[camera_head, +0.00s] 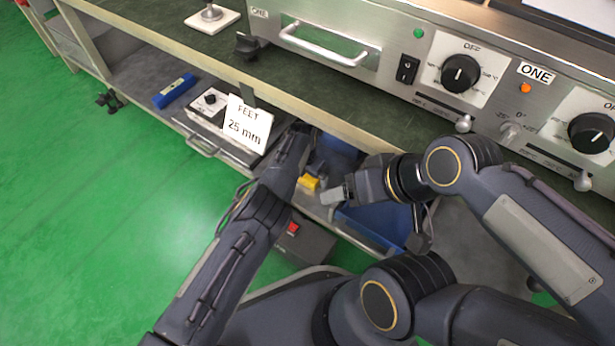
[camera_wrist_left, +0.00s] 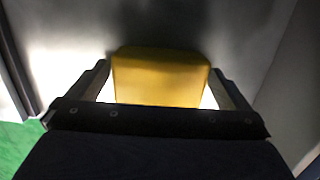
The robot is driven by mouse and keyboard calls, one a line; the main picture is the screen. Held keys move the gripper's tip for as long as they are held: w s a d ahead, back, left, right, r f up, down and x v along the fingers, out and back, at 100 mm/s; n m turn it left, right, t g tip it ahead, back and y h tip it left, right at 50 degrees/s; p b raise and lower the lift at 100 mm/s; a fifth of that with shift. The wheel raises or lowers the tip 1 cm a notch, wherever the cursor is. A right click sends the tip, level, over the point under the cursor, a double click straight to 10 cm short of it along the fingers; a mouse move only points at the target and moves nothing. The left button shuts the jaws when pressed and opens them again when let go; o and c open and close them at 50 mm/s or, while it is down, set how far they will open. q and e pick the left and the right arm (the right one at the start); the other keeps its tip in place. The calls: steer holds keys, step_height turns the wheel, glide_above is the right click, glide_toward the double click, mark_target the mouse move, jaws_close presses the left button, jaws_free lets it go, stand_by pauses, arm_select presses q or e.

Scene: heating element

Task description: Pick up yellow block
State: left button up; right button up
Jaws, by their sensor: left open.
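The yellow block (camera_head: 308,183) is on the lower shelf level under the bench, partly hidden by my arms in the head view. In the left wrist view the yellow block (camera_wrist_left: 160,78) fills the space between the fingers of my left gripper (camera_wrist_left: 160,82). These fingers are open, one on each side of the block, with bright narrow gaps beside it. In the head view my left arm reaches down to the block, and its fingers are mostly hidden. My right gripper (camera_head: 337,194) is just right of the block; its jaws are too small to read.
A blue bin (camera_head: 372,226) is right of the block. A sign reading FEET 25 mm (camera_head: 247,124) stands on the shelf at left, near a blue bar (camera_head: 174,91). The bench edge and control panel (camera_head: 400,68) are above. Green floor is open at left.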

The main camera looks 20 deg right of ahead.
arm_select(q)
steer(key=c, duration=1)
steer(key=shift+o, duration=0.2)
step_height(320, 180, up, 10)
steer(key=p, duration=0.4)
steer(key=o, duration=0.3)
steer(key=shift+c, duration=0.8)
steer(key=shift+s, duration=0.1)
